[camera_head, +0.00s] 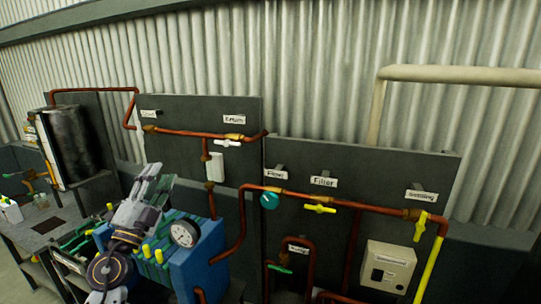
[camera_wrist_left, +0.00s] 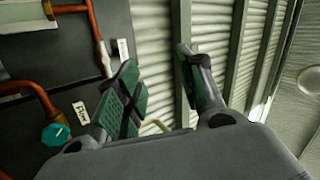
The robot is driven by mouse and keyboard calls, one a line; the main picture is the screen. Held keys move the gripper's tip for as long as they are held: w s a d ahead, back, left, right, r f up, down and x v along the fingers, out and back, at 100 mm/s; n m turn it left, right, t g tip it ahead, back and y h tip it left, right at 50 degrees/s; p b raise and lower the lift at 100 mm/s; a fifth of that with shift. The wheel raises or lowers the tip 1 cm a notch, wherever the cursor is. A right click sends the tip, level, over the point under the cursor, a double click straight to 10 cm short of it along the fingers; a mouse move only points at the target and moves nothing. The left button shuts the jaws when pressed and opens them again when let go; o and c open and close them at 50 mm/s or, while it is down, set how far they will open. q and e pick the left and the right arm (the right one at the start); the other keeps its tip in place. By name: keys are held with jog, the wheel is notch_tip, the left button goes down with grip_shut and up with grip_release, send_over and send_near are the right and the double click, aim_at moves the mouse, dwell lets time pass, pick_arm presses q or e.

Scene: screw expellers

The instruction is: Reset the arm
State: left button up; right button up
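My left gripper (camera_head: 160,176) is raised at the lower left of the head view, in front of the dark pipe panels, with my grey arm below it. In the left wrist view its two green-padded fingers (camera_wrist_left: 158,57) stand apart with nothing between them. Corrugated wall shows through the gap. It touches nothing that I can see. My right gripper is in neither view.
A blue machine with a round gauge (camera_head: 185,233) stands just beside and behind my left arm. Panels with copper pipes, a teal knob (camera_head: 269,200) and yellow valve handles (camera_head: 320,208) fill the middle and right. A bench (camera_head: 35,233) is at the left.

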pick_arm(q)
jog(key=s+a+f+n+g+y, duration=0.35)
jog(key=a+f+n+y, duration=0.35)
jog(key=n+y, duration=0.65)
jog(key=s+a+f+n+g, duration=0.1)
jog(key=s+f+n+g, duration=0.15)
jog(key=f, duration=0.55)
jog(key=s+f+n+g, duration=0.1)
jog(key=f+n+g, duration=0.1)
jog(key=f+g, duration=0.35)
jog(key=s+d+f+m+g+h, duration=0.1)
jog(key=s+d+f+g+h, duration=0.35)
jog(key=s+d+f, duration=0.45)
jog(key=s+d+f+m+g+h, duration=0.2)
jog(key=s+d+f+g+h, duration=0.3)
jog(key=s+f, duration=0.75)
notch_tip(320, 180, down, 34)
jog(key=y+b, duration=0.1)
jog(key=b, duration=0.1)
jog(key=s+a+f+g+b, duration=0.1)
jog(key=s+f, duration=1)
jog(key=f, duration=0.1)
jog(key=s+a+f+g+b, duration=0.1)
jog(key=s+a+f, duration=0.1)
jog(key=s+f, duration=1)
jog(key=shift+s+a, duration=0.25)
jog(key=shift+a, duration=0.05)
